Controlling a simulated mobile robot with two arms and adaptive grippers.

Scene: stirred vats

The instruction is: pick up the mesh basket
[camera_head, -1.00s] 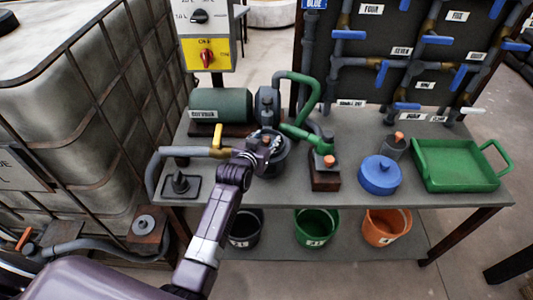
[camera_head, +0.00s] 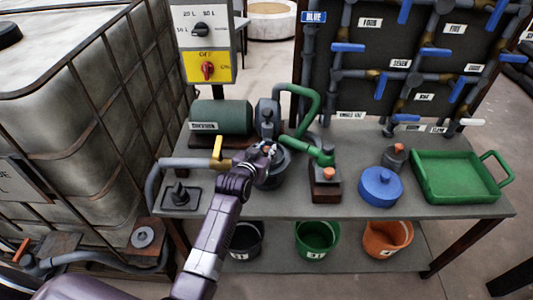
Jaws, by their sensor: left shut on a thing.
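My left gripper (camera_head: 265,152) is at the dark round strainer pot (camera_head: 272,178) beside the pump on the table. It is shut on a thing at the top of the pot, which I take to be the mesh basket. The gripper and the pot's rim hide the basket almost fully, so its mesh and how far it sits in the pot cannot be made out. My right gripper is not in view.
A yellow-handled valve (camera_head: 218,152) and grey pipe lie left of the pot; a green pipe (camera_head: 308,147) is close on its right. A blue lidded pot (camera_head: 381,187) and a green tray (camera_head: 455,178) stand further right. Several buckets stand on the lower shelf.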

